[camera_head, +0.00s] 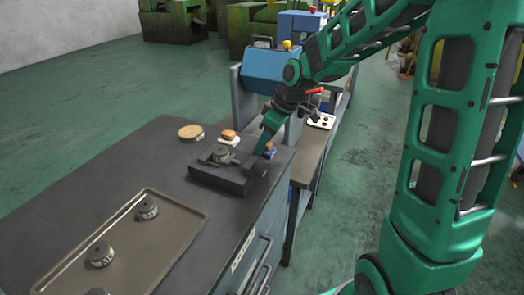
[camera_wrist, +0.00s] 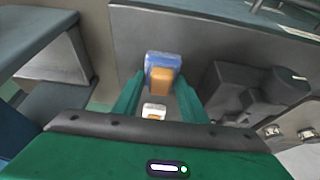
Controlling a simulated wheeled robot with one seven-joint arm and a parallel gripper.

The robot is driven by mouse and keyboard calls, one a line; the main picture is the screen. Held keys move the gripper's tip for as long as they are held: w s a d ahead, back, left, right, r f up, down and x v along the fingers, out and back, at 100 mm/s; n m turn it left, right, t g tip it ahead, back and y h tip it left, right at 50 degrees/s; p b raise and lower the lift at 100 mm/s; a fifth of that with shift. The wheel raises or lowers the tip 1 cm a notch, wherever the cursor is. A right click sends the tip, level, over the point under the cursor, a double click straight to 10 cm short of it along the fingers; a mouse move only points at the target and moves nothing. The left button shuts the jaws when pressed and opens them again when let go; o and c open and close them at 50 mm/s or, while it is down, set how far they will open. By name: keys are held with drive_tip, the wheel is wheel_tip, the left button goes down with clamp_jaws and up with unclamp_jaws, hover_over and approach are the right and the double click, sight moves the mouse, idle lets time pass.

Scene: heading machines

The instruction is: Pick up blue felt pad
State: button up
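A blue item (camera_wrist: 163,60), which appears to be the felt pad, has an orange block against it in the wrist view. In the head view a small blue patch (camera_head: 270,153) shows beside my fingers at the right end of the dark worktop. My gripper (camera_wrist: 160,82) points down with its fingers apart, one on each side of the blue item and orange block. I cannot tell whether the fingers touch them. In the head view my gripper (camera_head: 262,146) partly hides the spot.
A dark fixture block (camera_head: 225,177) stands close to my gripper. Behind it sits a white pad with an orange-brown piece (camera_head: 229,135). A round wooden disc (camera_head: 190,132) lies to the left. A tray (camera_head: 188,235) holds dark weights. A blue machine (camera_head: 264,66) stands behind.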

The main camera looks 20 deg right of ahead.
drive_tip(key=shift+r, duration=0.15)
wheel_tip(320, 180, up, 4)
drive_tip(key=shift+r, duration=0.1)
drive_tip(key=s+a+r, duration=0.2)
drive_tip(key=a, duration=0.1)
drive_tip(key=s+a+r, duration=0.2)
drive_tip(key=a, duration=0.1)
drive_tip(key=s+a+r, duration=0.2)
drive_tip(key=a, duration=0.1)
drive_tip(key=shift+s+a+r, duration=0.2)
drive_tip(key=shift+s+r, duration=0.1)
drive_tip(key=shift+s, duration=0.1)
